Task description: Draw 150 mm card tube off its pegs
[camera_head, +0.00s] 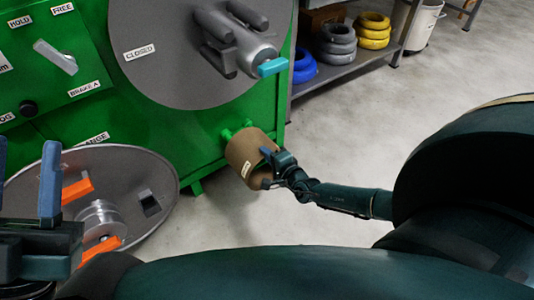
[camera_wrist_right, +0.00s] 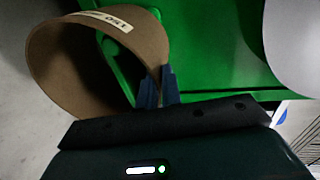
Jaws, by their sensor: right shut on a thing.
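The brown card tube (camera_head: 243,154), with a white label, is at the lower right of the green machine, beside short green pegs (camera_head: 227,134). In the right wrist view the tube (camera_wrist_right: 75,60) shows its open end, with a green peg (camera_wrist_right: 118,68) seen within the opening. I cannot tell how far the tube sits on the pegs. My right gripper (camera_head: 268,169) is shut on the tube's wall at its near rim; its blue fingers also show in the right wrist view (camera_wrist_right: 158,88). My left gripper (camera_head: 27,172) is at the lower left, fingers apart and empty.
The green machine (camera_head: 150,125) carries a grey disc (camera_head: 165,70) with a clamp hub. A grey flange (camera_head: 135,165) with orange parts (camera_head: 78,189) stands at lower left. A shelf (camera_head: 345,62) with coloured cable coils is behind. The floor right of the tube is clear.

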